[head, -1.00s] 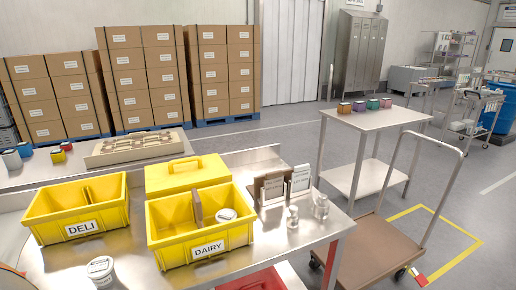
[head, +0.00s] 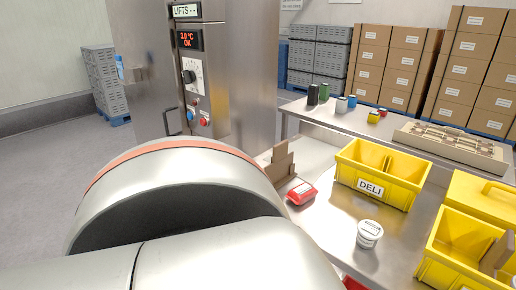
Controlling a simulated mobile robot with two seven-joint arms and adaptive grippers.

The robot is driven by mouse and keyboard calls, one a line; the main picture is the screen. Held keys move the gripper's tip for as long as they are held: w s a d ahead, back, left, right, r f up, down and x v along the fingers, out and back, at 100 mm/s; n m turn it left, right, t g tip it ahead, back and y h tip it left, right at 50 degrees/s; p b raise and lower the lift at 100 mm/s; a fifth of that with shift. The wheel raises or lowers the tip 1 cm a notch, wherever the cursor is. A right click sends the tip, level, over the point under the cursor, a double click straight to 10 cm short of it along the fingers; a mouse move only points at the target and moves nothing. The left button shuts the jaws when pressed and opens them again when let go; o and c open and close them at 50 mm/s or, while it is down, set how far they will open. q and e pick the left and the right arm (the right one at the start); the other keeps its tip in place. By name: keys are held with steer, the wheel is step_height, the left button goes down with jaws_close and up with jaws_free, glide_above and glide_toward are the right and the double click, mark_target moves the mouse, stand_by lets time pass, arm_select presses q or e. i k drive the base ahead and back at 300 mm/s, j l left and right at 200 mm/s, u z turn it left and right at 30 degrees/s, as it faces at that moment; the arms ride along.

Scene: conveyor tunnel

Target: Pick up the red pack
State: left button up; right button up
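The red pack (head: 301,192) lies on the steel table, left of the yellow DELI bin. It is a small red tray-like pack with a pale label on top. A brown stepped holder (head: 281,163) stands right behind it, close to or touching it. A large pale arm link of mine fills the lower left and comes close to the pack's left side. The pack's top is in clear view. Neither of my grippers shows in the head view.
The DELI bin (head: 383,174), a white tub (head: 369,234) and a yellow DAIRY bin (head: 468,256) stand on the table. A steel cabinet (head: 250,75) with a control panel stands behind. Small cans and blocks line the back table.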

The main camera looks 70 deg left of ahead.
mark_target(300, 195)
steer(key=u, duration=1.95)
